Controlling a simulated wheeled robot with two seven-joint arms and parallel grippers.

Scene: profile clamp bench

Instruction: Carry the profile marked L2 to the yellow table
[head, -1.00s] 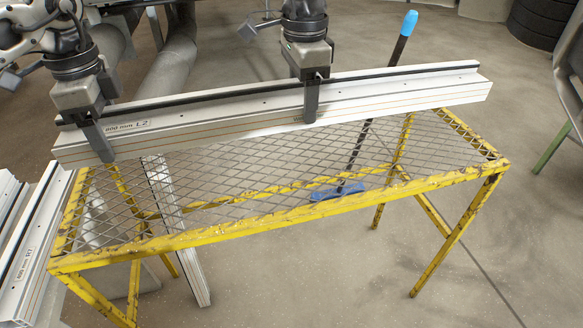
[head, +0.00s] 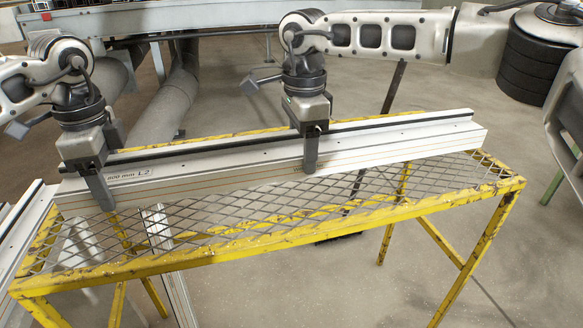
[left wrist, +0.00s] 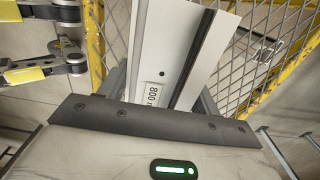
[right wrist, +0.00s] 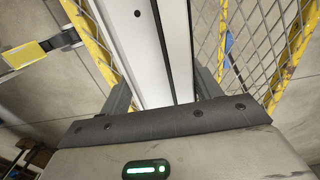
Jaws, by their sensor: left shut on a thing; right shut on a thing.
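The profile marked L2 (head: 400,143) is a long pale metal bar with a dark slot along its top. It lies lengthwise over the mesh top of the yellow table (head: 270,239); I cannot tell whether it touches the mesh. My left gripper (head: 102,190) is shut on its left end, beside the "800 mm L2" label. My right gripper (head: 311,155) is shut on it right of the middle. The profile runs between the jaws in the left wrist view (left wrist: 160,45) and the right wrist view (right wrist: 145,50).
Another pale profile (head: 22,238) stands at the left edge, close to the table's left end. A pale bar (head: 180,300) shows below the mesh. The front strip of mesh is clear.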

